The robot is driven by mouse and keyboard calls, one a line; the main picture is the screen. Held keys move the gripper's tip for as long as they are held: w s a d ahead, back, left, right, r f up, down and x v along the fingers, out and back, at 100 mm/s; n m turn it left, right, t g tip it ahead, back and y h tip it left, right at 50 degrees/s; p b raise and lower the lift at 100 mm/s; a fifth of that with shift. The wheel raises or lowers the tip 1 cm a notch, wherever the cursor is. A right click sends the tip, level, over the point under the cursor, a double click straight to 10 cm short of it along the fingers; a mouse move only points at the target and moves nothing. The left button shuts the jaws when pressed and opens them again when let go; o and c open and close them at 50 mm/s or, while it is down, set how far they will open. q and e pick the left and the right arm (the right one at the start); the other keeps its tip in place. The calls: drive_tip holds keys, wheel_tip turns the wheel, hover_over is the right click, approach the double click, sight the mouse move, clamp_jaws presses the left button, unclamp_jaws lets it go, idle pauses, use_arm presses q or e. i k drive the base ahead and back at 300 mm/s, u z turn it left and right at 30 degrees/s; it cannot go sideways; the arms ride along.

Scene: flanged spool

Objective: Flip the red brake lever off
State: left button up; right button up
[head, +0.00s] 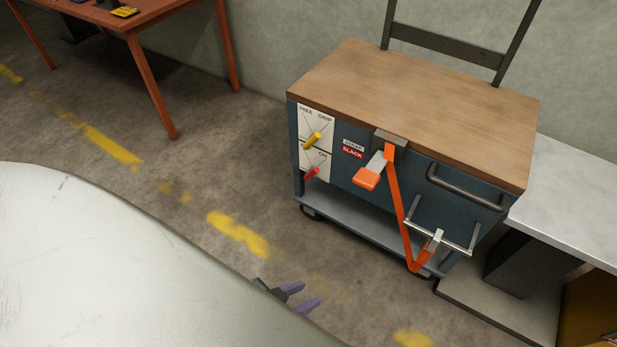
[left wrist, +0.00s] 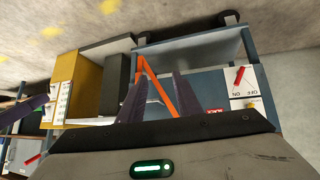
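The red brake lever (head: 311,174) sits on the lower white panel (head: 315,163) at the left of the blue cart's front. Its grip slants to the lower left, and "ON" is printed above it to the right. The lever also shows in the left wrist view (left wrist: 239,76), right of the gripper. My left gripper (head: 305,296) is low in the head view, in front of the cart and well apart from the lever. Its purple fingers are spread and empty in the left wrist view (left wrist: 158,90). A purple finger-like part (left wrist: 25,110) at that view's left edge may be my right gripper.
A yellow lever (head: 313,139) is just above the red one, on a FREE/GRIP panel. An orange strap (head: 398,205) with an orange-tipped handle (head: 367,178) hangs down the cart front. A grey bench (head: 580,190) stands right; open floor lies left.

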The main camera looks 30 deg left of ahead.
sight(314, 171)
drive_tip(key=k, duration=0.5)
drive_tip(key=u, duration=1.3)
drive_tip(key=i, duration=0.8)
drive_tip(key=z, duration=1.75)
